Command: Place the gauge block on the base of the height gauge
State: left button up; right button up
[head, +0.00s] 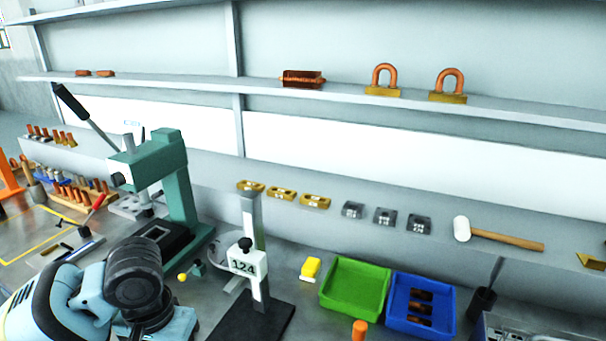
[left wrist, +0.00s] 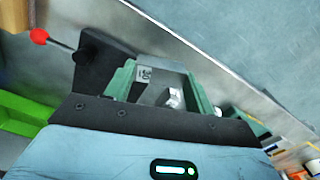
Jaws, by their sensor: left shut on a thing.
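The height gauge (head: 246,262) stands upright on the bench, with a tall grey column and a white slider marked 124. Its dark flat base (head: 270,325) is partly cut off by the lower edge. In the left wrist view, my left gripper (left wrist: 160,82) is shut with its green fingers on either side of a grey metal block (left wrist: 145,73) with a small marked label. This looks like the gauge block. In the head view my left arm's dark wrist is left of the height gauge, and its fingertips are hidden. My right gripper is not in view.
A green arm press (head: 172,185) stands behind my left arm. Several small blocks and a mallet (head: 500,238) lie along the back ledge.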

pick_arm(q)
jog(key=shift+d+r+n, duration=0.15)
jog(key=shift+d+n, duration=0.2)
jog(key=shift+n, duration=0.15)
jog(key=shift+w, duration=0.1)
jog(key=shift+w+f+m, duration=0.5)
jog(key=shift+m, duration=0.35)
jog(key=shift+w+f+m, duration=0.5)
jog(key=shift+m, duration=0.35)
jog(key=shift+a, duration=0.1)
